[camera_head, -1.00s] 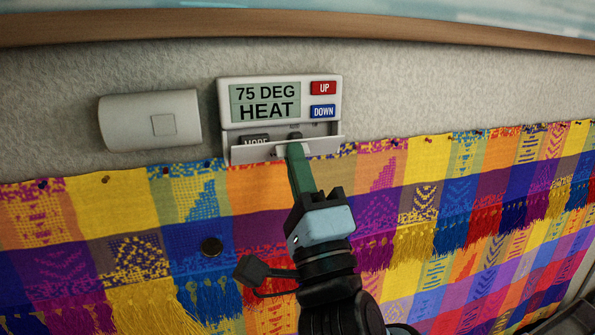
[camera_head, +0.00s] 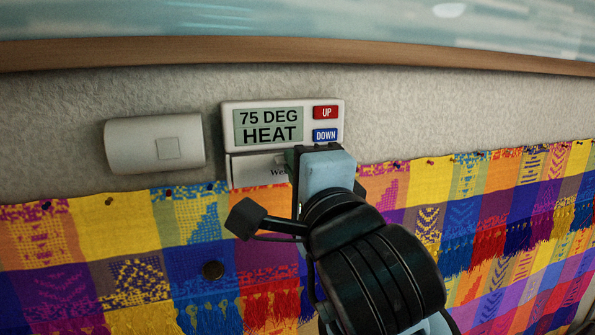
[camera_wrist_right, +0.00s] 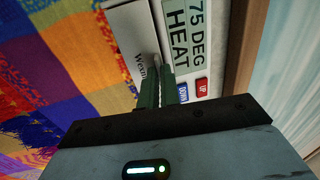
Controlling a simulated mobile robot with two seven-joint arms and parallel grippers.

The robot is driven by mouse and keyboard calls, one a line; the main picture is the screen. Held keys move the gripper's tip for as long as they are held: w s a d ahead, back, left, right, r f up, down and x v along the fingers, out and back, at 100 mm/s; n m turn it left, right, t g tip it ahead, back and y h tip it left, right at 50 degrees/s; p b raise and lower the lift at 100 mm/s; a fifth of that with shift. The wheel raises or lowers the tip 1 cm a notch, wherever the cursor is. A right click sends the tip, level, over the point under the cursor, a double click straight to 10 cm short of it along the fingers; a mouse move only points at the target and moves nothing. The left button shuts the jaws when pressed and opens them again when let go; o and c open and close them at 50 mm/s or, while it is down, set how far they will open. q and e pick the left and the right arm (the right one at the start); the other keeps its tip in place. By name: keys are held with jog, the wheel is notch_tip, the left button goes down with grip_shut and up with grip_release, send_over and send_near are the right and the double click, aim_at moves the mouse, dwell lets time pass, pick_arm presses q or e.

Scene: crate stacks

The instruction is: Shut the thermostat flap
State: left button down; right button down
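The white thermostat (camera_head: 228,112) hangs on the wall in the head view, its screen reading 75 DEG HEAT. Its flap (camera_head: 255,170) stands up against the lower part of the body, with its lettered outer face showing and the buttons behind it covered. Whether it is fully flush I cannot tell. The flap also shows in the right wrist view (camera_wrist_right: 127,40). My right gripper (camera_wrist_right: 160,90) has its green fingers close together and empty, at the flap's face. In the head view its body hides the fingers and the flap's right part. My left gripper is not in view.
A white box (camera_head: 150,145) is mounted on the wall left of the thermostat. A wooden rail (camera_head: 450,60) runs above.

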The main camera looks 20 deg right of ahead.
jog(key=shift+w+r, duration=0.1)
dwell(0.4)
jog(key=c, duration=1.6)
grip_release()
